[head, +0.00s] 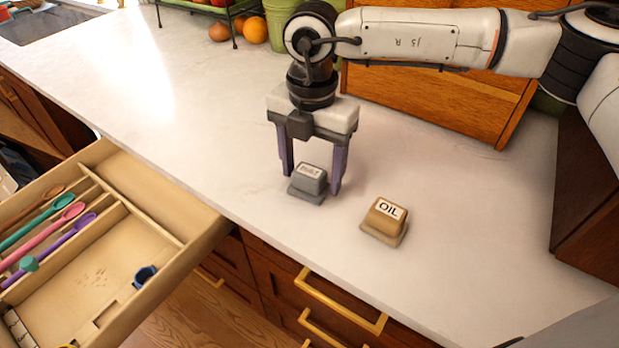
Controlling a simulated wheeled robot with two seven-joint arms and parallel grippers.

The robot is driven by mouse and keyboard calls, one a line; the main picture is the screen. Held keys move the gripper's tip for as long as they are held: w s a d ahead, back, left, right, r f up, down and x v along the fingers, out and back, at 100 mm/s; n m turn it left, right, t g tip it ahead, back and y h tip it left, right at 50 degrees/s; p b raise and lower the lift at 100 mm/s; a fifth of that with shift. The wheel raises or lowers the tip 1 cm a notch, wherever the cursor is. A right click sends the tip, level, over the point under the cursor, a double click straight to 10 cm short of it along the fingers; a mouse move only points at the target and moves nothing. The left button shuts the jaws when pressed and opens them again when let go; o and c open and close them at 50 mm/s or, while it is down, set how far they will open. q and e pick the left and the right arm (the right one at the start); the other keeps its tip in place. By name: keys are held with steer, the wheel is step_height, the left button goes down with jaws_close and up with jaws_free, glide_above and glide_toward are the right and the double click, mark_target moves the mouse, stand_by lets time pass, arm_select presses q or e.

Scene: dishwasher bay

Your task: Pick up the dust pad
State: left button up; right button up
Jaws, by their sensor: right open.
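The dust pad (309,180) is a small grey block with a white label that seems to read DUST. It sits on the white countertop near the front edge. My right gripper (311,184) points straight down over it. Its two purple fingers are apart, one on the left and one on the right of the pad, with the tips low near the counter. I cannot tell whether a finger touches the pad. My left gripper does not show.
A tan pad labelled OIL (384,221) sits to the right of the dust pad. An open wooden drawer (186,222) with colourful spoons juts out at the left. A wooden box (440,100) stands behind, with fruit (254,30) farther back. The counter's left stretch is clear.

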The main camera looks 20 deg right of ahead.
mark_target(311, 169)
steer(key=c, duration=0.8)
steer(key=shift+c, duration=0.2)
step_height(311, 169, up, 10)
steer(key=shift+r+b, duration=0.1)
steer(key=shift+b, duration=0.5)
